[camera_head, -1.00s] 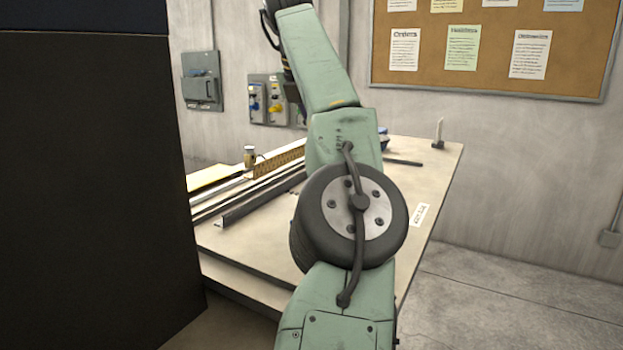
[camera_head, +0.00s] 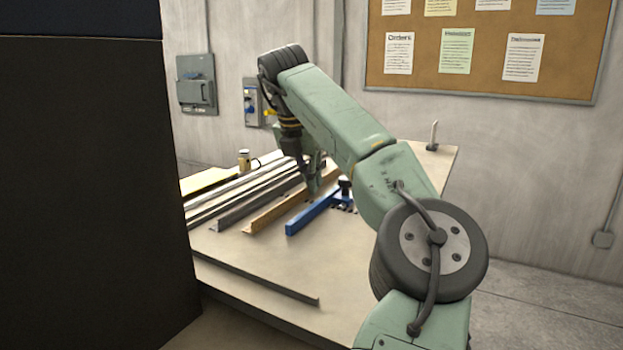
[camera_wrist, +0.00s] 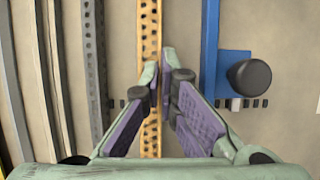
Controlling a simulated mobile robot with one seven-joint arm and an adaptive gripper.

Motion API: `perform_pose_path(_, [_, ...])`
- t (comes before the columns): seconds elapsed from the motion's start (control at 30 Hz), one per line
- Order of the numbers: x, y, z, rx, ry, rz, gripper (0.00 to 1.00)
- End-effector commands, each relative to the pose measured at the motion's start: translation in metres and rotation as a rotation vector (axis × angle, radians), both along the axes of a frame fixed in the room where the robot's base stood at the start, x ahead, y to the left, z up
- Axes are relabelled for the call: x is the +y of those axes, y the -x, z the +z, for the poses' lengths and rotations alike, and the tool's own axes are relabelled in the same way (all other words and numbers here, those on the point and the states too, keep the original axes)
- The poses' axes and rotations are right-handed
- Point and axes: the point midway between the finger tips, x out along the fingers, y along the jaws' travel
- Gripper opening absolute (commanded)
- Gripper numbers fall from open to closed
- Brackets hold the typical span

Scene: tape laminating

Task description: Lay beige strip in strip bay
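The beige strip (camera_head: 277,214) is a long perforated strip that lies lengthwise along the table, between a dark grey strip and a blue bar. It also shows in the wrist view (camera_wrist: 149,35), running straight under my gripper. My gripper (camera_wrist: 160,74) points down, its fingertips nearly together and shut on the strip, seemingly at its right edge. The left fingertip covers part of it. In the head view my gripper (camera_head: 313,188) is at the strip's far part. I cannot tell whether the strip rests fully on the table. No bay is clearly marked.
The dark grey perforated strip (camera_wrist: 93,50) lies to the left, with more rails beyond. The blue bar (camera_wrist: 209,55) with a black knob (camera_wrist: 249,77) stands close on the right. A small jar (camera_head: 244,160) stands at the back left.

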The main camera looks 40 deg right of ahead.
Motion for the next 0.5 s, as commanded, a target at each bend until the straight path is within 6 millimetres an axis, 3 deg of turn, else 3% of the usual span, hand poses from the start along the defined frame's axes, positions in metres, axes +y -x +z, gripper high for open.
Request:
perform_pose_path(0.1, [-0.0001, 0.0001, -0.0035, 0.0, 0.0, 0.0, 0.0])
perform_pose_path(0.5, [-0.0001, 0.0001, -0.0019, 0.001, 0.0, 0.0, 0.25])
